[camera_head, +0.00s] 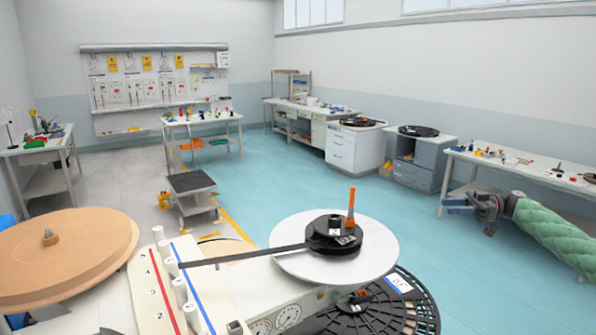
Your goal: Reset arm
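My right arm, in a green sleeve, comes in from the right edge in the head view. Its grey gripper (456,205) points left, with its fingers a little apart and nothing between them. It hangs in front of the right-hand bench, clear of the machine. My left gripper is not in view. The near rewind station has a white round plate (290,262) with a black reel (334,236) on it. An orange-topped post (351,205) stands at the reel. A dark strip (240,256) runs left from the reel to white rollers (172,265).
A large tan disc (62,256) lies at the left. A black slotted reel (408,312) sits low at the front. A long bench (540,177) with small items stands at the right. Cabinets (354,149) stand behind, and a low cart (194,183) stands mid-room. The teal floor (300,185) between is clear.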

